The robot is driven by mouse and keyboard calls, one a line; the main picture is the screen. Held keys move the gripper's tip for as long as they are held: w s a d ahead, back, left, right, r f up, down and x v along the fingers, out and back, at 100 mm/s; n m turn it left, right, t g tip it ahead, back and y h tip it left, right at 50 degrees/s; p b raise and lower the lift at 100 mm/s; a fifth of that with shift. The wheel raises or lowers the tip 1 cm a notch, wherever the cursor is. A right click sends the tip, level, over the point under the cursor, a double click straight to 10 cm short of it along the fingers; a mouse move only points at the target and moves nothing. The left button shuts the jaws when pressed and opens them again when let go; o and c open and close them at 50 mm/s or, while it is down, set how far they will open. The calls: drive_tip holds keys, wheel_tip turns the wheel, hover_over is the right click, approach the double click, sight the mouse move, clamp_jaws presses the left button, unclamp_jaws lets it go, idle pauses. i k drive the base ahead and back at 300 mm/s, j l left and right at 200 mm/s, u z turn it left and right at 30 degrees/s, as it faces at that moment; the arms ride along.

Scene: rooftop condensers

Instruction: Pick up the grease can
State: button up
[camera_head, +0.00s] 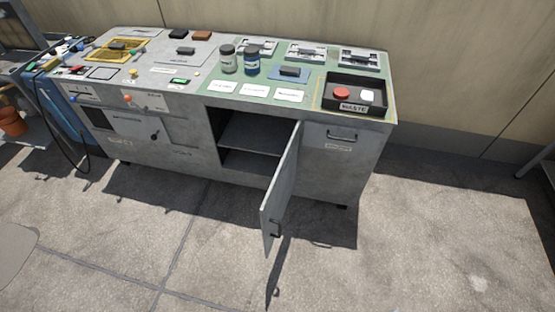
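Two small cylindrical containers stand upright side by side on the bench top: a grey one with a dark lid (228,60) and a blue one with a dark lid and a pale label (252,62). The labels are too small to read, so I cannot tell whether either is the grease can. My gripper is not in view.
The grey workbench (190,85) has an open cabinet door (282,188) swung out at the front; the visible shelf space looks empty. A black waste tray (345,107) sits at the right end. White cards (254,90) lie before the containers. The concrete floor in front is clear.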

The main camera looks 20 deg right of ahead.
sight(251, 54)
drive_tip(key=i+j+z, duration=0.15)
drive_tip(key=i+j, duration=0.2)
drive_tip(key=i, duration=0.35)
drive_tip(key=i+j+z, duration=0.1)
drive_tip(key=i+j, duration=0.35)
drive_tip(key=i, duration=0.2)
drive_tip(key=i+j+z, duration=0.15)
drive_tip(key=i+j, duration=0.3)
drive_tip(key=i, duration=0.2)
